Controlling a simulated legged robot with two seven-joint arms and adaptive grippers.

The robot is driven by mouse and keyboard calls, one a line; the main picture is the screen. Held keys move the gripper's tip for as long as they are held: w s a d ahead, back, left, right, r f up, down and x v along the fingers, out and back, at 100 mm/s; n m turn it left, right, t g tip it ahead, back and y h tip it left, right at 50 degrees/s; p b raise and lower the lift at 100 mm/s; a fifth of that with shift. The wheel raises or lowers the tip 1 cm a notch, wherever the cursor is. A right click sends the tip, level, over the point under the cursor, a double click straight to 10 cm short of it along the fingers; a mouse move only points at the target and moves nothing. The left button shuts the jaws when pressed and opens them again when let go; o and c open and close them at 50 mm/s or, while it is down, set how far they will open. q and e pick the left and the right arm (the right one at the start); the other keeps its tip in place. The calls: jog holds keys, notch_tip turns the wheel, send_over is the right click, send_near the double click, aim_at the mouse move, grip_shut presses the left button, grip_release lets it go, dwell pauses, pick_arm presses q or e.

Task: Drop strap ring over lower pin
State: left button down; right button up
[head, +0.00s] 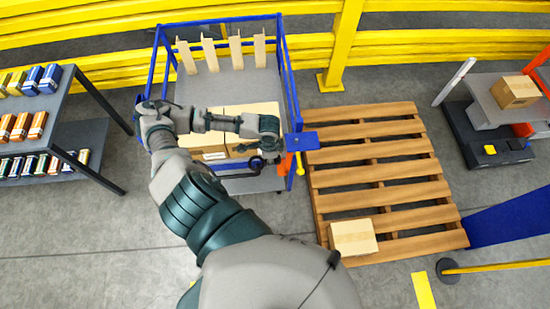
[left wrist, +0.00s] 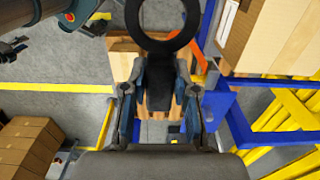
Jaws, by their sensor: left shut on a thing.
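My left gripper (left wrist: 160,85) is shut on a dark strap with a round black ring (left wrist: 163,42) at its end. In the head view my left gripper (head: 264,158) is beside the right side of the blue cart (head: 289,75), with the dark ring (head: 257,163) just below the arm's end. A blue plate (head: 302,141) is on the cart's near right corner, with an orange part (head: 289,162) under it. The orange part also shows beyond the ring in the left wrist view (left wrist: 190,48). I cannot make out the lower pin.
The cart carries cardboard boxes (head: 250,112) and upright card pieces (head: 235,50). A wooden pallet (head: 378,180) with one box (head: 352,237) lies right of the cart. A shelf of small cartons (head: 62,108) stands left. Yellow rails (head: 345,45) run behind.

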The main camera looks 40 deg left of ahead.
pick_arm(q)
jog(key=s+a, duration=0.7)
jog(key=a, duration=0.2)
jog(key=shift+a+f, duration=0.25)
jog(key=shift+s, duration=0.15)
jog(key=s+a, duration=0.7)
jog(key=a, duration=0.2)
jog(key=shift+a+f, duration=0.25)
jog(key=shift+a, duration=0.05)
jog(key=shift+s, duration=0.1)
jog(key=s+a, duration=0.7)
jog(key=a, duration=0.2)
jog(key=shift+s+a+f, duration=0.15)
jog(key=shift+a+f, duration=0.15)
